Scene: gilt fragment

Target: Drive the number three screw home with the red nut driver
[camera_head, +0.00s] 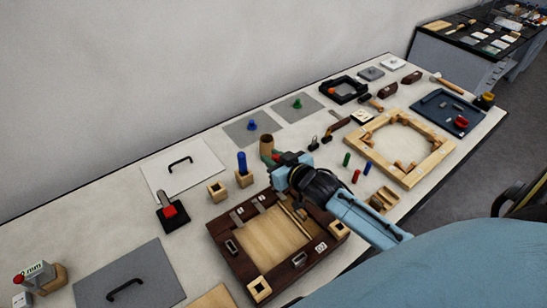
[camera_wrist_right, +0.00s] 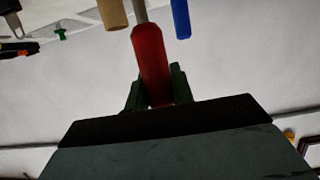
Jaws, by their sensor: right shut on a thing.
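My right gripper (camera_head: 279,161) is shut on the red handle of a nut driver (camera_wrist_right: 151,60). The right wrist view shows the handle between the fingers (camera_wrist_right: 156,88), with a grey shaft beyond it. In the head view the gripper is above the back edge of a dark wooden frame (camera_head: 228,260) with a pale panel (camera_head: 262,242), metal fittings and small white marked labels. My wrist and arm cover the frame's back right part. I cannot make out the number three screw. My left gripper is not in view.
A blue-handled tool (camera_head: 242,161) stands in a wooden block beside an empty block (camera_head: 217,190). A tan cylinder (camera_head: 266,143) stands just behind my right gripper. A pale octagonal wooden frame (camera_head: 434,170) lies right. Grey plates (camera_head: 130,274) and a white plate (camera_head: 196,181) lie left.

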